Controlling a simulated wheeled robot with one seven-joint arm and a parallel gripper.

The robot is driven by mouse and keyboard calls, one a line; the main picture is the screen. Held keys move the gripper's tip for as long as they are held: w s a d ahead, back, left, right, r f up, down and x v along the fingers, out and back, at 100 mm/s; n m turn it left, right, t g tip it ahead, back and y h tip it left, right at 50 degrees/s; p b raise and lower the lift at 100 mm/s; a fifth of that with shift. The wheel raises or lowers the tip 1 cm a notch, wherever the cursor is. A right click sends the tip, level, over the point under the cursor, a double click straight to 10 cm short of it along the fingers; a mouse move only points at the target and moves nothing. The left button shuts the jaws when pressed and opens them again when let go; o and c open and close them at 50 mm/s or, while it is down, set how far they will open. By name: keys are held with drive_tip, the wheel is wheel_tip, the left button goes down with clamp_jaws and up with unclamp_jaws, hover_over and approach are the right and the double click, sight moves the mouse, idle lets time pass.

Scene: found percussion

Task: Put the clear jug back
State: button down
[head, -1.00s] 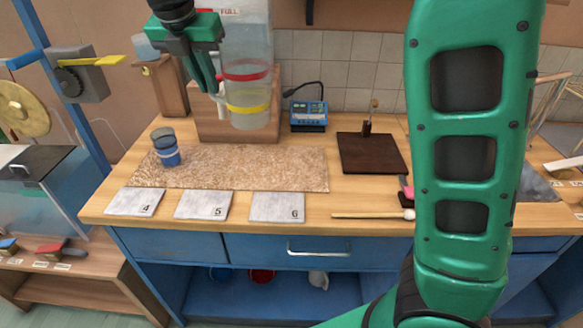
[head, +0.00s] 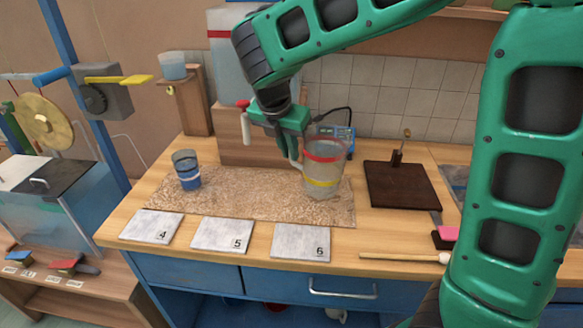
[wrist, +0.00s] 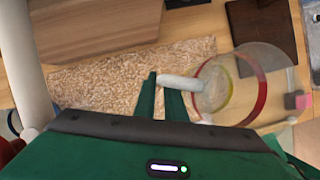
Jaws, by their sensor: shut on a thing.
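The clear jug (head: 323,170) has a red band near its rim and a yellow band lower down. It is upright at the right end of the speckled cork mat (head: 250,199); I cannot tell whether its base touches the mat. My gripper (head: 292,158) is left of the jug and shut on its pale handle. In the wrist view the fingers (wrist: 161,98) close on the handle (wrist: 180,84), and the jug (wrist: 240,88) extends to the right. The jug hides part of the mat and the blue device behind.
A small cup with blue contents (head: 187,170) stands on the mat's left. Tiles 4, 5 and 6 (head: 302,241) lie along the front. A wooden block (head: 238,136) bears a large clear tank behind. A dark board (head: 402,186) and a mallet (head: 405,257) lie right.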

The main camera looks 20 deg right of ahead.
drive_tip(key=shift+f, duration=2.15)
drive_tip(key=c, duration=1.8)
unclamp_jaws()
drive_tip(key=v, duration=1.2)
drive_tip(key=shift+r, duration=0.1)
